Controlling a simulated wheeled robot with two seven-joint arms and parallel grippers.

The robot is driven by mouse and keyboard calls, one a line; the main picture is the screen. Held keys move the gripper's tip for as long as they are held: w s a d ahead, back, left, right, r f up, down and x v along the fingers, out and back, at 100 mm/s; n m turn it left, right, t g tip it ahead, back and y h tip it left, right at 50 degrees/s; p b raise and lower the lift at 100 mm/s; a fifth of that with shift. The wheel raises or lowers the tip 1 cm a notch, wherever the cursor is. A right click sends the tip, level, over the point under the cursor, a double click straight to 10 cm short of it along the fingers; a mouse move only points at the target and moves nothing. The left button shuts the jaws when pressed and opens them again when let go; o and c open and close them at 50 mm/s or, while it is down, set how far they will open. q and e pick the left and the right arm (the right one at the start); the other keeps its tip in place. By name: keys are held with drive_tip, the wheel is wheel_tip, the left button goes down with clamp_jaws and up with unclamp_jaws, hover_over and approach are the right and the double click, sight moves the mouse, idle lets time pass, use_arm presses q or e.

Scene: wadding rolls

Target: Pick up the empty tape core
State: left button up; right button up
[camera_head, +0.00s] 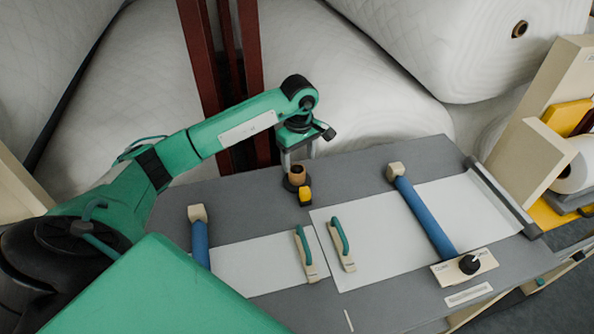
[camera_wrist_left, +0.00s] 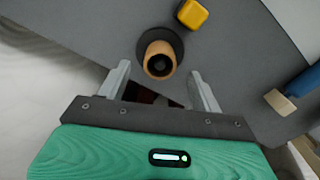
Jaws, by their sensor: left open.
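The empty tape core (camera_head: 297,173) is a short brown tube at the far side of the grey table. In the left wrist view the core (camera_wrist_left: 153,50) stands on a dark round base, its dark hollow facing the camera. My left gripper (camera_head: 297,157) is over the core, fingers pointing down. In the left wrist view its two fingers (camera_wrist_left: 160,75) are spread apart with nothing between them shut on; the core shows just beyond the tips, roughly centred. My right gripper is not in view.
A yellow block (camera_head: 305,195) stands close beside the core, also seen in the left wrist view (camera_wrist_left: 193,14). Blue rollers (camera_head: 425,217), white sheets and green-handled bars (camera_head: 341,244) occupy the table (camera_head: 355,170). Large white wadding rolls (camera_head: 370,110) and dark red posts are behind.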

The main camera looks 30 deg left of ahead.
sight(297, 169)
use_arm(q)
drive_tip(key=shift+f, duration=0.6)
drive_tip(key=shift+f+p, duration=0.2)
drive_tip(key=shift+p, duration=0.1)
drive_tip(key=shift+a+f+p, duration=0.1)
drive_tip(key=shift+f+p, duration=0.2)
drive_tip(key=shift+f, duration=0.05)
drive_tip(key=f, duration=0.1)
drive_tip(key=f+p, duration=0.1)
drive_tip(key=f, duration=0.1)
drive_tip(key=shift+a+f+p, duration=0.2)
drive_tip(key=shift+a+p, duration=0.05)
drive_tip(key=shift+p, duration=0.05)
drive_tip(key=shift+f, duration=0.4)
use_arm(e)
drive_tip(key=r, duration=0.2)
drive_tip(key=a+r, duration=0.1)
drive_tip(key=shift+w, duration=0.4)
use_arm(q)
drive_tip(key=c, duration=1.1)
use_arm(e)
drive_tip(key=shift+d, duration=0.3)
